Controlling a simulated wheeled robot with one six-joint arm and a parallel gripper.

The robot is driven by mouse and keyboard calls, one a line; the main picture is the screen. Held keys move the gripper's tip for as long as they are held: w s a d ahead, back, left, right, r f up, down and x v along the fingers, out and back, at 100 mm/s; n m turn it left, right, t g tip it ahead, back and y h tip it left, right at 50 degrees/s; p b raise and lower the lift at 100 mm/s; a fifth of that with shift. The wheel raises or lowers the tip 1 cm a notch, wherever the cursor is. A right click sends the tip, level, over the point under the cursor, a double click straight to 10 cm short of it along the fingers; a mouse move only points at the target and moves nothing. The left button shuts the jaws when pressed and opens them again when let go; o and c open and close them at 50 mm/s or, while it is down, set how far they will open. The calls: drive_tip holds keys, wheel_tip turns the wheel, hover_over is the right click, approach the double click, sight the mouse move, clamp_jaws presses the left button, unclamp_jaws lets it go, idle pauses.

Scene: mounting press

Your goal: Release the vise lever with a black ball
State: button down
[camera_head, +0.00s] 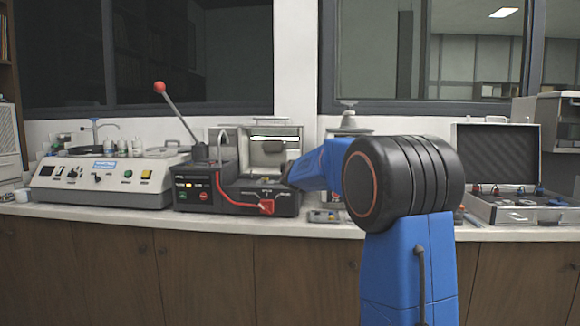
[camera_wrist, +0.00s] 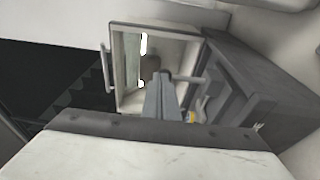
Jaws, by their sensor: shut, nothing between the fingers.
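The mounting press (camera_head: 240,195) stands on the counter, a dark unit with an open, lit chamber (camera_head: 272,150). In the wrist view the lit chamber (camera_wrist: 130,92) faces me, with a dark rounded shape (camera_wrist: 152,65) inside. My gripper (camera_wrist: 164,78) is shut and empty, its grey fingers in front of the chamber opening. A thin grey rod (camera_wrist: 187,79) shows just right of the fingertips; I cannot tell whether they touch. I cannot make out a black ball on a vise lever in either view. In the head view my arm hides the press's right side.
A long lever with a red ball (camera_head: 160,87) rises left of the chamber. A red handle (camera_head: 267,206) hangs at the press front. A cream machine (camera_head: 103,181) stands left, an open case (camera_head: 515,207) right. The counter's front edge (camera_head: 130,212) is clear.

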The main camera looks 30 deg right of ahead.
drive_tip(key=shift+w+d+r, duration=0.3)
drive_tip(key=shift+w+d, duration=0.15)
drive_tip(key=shift+w, duration=0.15)
drive_tip(key=shift+w+d+r, duration=0.25)
drive_tip(key=shift+w+d, duration=0.15)
drive_tip(key=shift+w, duration=0.2)
drive_tip(key=shift+d+x, duration=0.15)
drive_tip(key=shift+x, duration=0.75)
drive_tip(key=shift+d+x, duration=0.15)
drive_tip(key=shift+x, duration=0.75)
drive_tip(key=shift+s+r, duration=0.1)
